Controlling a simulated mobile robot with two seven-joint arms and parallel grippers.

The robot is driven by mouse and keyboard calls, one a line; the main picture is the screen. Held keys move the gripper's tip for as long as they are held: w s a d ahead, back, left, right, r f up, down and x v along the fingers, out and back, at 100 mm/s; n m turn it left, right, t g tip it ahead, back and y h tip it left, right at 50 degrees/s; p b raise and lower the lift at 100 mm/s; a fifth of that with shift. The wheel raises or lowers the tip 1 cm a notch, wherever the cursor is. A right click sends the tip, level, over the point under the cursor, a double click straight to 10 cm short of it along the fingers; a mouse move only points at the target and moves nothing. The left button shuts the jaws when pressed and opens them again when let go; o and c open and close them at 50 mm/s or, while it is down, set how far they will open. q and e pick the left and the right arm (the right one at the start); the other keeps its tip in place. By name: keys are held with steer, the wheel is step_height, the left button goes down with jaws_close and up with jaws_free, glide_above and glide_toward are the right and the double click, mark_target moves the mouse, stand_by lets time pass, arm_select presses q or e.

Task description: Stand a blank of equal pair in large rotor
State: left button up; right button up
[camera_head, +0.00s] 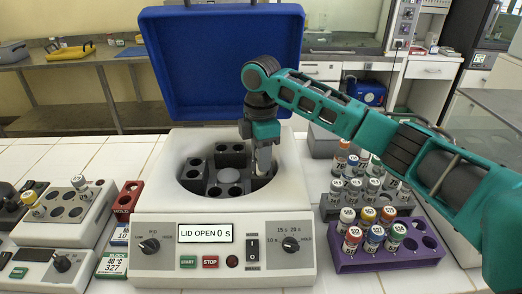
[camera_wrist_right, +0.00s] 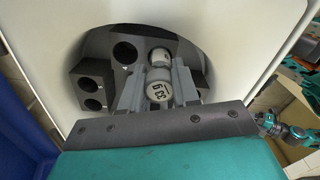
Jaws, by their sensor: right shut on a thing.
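The centrifuge (camera_head: 220,215) stands open with its blue lid (camera_head: 222,60) up, and its display reads LID OPEN. Inside its bowl is the large dark rotor (camera_head: 193,172), with several round holes and a grey hub. My right gripper (camera_head: 263,168) reaches down into the right side of the bowl. In the right wrist view its two grey fingers are shut on a white-capped tube (camera_wrist_right: 158,93), whose cap is marked 33 and more. A second white cap (camera_wrist_right: 160,57) shows just beyond it, at the rotor. The fingers hide whether the held tube's lower end is in a hole. My left gripper is out of view.
A purple rack (camera_head: 375,262) with capped vials stands right of the centrifuge, and a grey rack (camera_head: 330,208) with more vials is behind it. A heater block (camera_head: 65,232) with tubes and a red rack (camera_head: 128,196) stand at left. The raised lid bounds the back.

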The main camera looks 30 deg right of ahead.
steer(key=shift+f, duration=0.85)
steer(key=o, duration=1.1)
steer(key=shift+o, duration=0.4)
steer(key=shift+o, duration=1.2)
steer(key=shift+r, duration=0.1)
steer(key=shift+r, duration=3.65)
